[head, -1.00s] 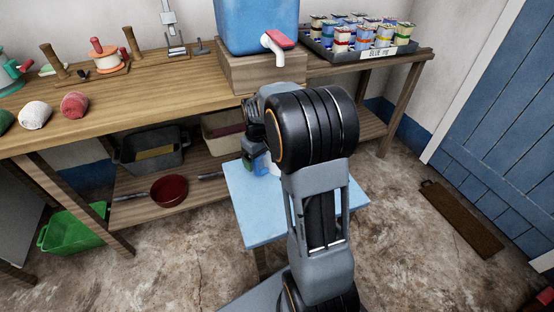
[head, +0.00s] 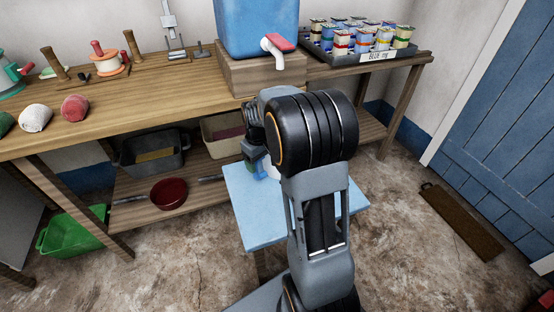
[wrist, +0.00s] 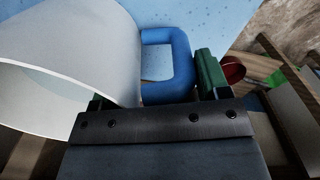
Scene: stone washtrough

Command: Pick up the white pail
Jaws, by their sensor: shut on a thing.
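The white pail (wrist: 70,62) fills the left of the wrist view, its open mouth toward the lower left. Its blue loop handle (wrist: 182,68) sticks out to the right from its wall. My gripper (wrist: 155,88) is shut on the pail at the handle. The right green finger is beside the handle; the left finger is mostly hidden behind the pail wall. In the head view my arm hides most of the pail, and only a small pale patch shows above the light blue stool top (head: 262,215). I cannot tell whether the pail touches the stool.
A wooden workbench (head: 160,98) with a lower shelf stands behind the stool. On it are a blue tank (head: 255,28) with a tap and a tray of tins (head: 360,52). A red bowl (head: 169,193) is on the shelf. A green tub (head: 72,232) stands below left.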

